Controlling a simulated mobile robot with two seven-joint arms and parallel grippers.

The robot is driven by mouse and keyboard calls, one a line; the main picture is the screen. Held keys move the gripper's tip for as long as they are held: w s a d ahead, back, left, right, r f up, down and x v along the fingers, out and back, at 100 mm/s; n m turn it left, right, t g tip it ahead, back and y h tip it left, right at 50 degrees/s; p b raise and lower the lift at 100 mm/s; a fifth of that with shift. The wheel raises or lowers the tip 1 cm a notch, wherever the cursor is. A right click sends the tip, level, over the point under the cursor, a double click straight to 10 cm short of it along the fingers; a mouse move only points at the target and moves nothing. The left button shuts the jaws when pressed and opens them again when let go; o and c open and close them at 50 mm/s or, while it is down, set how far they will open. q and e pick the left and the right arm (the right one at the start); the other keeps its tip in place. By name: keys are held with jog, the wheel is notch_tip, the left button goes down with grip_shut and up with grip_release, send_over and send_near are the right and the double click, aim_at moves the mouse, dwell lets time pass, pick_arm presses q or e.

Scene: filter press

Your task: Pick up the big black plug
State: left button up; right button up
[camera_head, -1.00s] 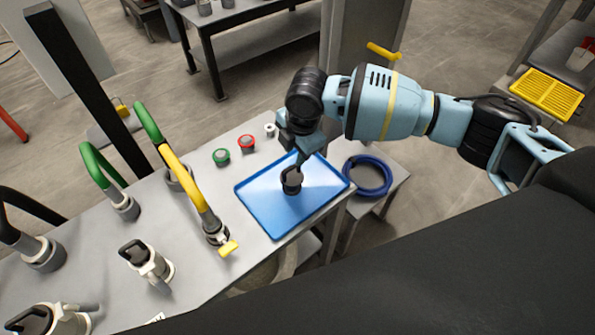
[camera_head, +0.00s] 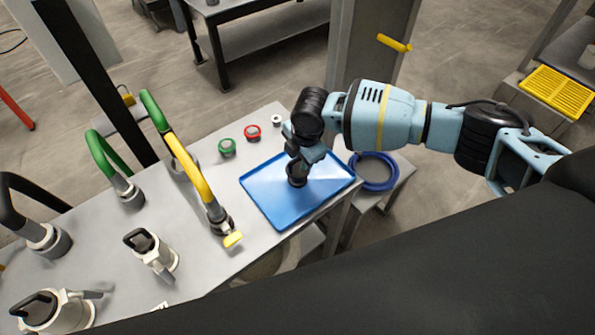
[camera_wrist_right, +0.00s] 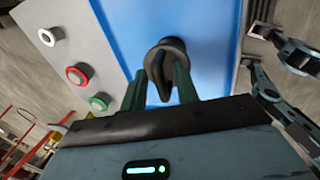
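The big black plug (camera_head: 296,180) stands on the blue tray (camera_head: 268,206) on the grey table. My right gripper (camera_head: 304,158) is lowered over it from above and hides its upper part in the head view. In the right wrist view the plug (camera_wrist_right: 167,58) lies between the two dark green fingers of the right gripper (camera_wrist_right: 160,85). The fingers stand apart, one on either side of its handle. I cannot tell whether they touch it. My left gripper is not in view.
A green-ringed cap (camera_head: 227,147), a red-ringed cap (camera_head: 252,132) and a small white piece (camera_head: 276,120) sit behind the tray. Hoses with a yellow handle (camera_head: 188,170) and valve fittings (camera_head: 150,252) stand to the left. A blue hose coil (camera_head: 374,172) lies on a lower stand at right.

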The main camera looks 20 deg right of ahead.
jog(key=shift+f, duration=0.2)
grip_shut()
jog(key=shift+r, duration=0.1)
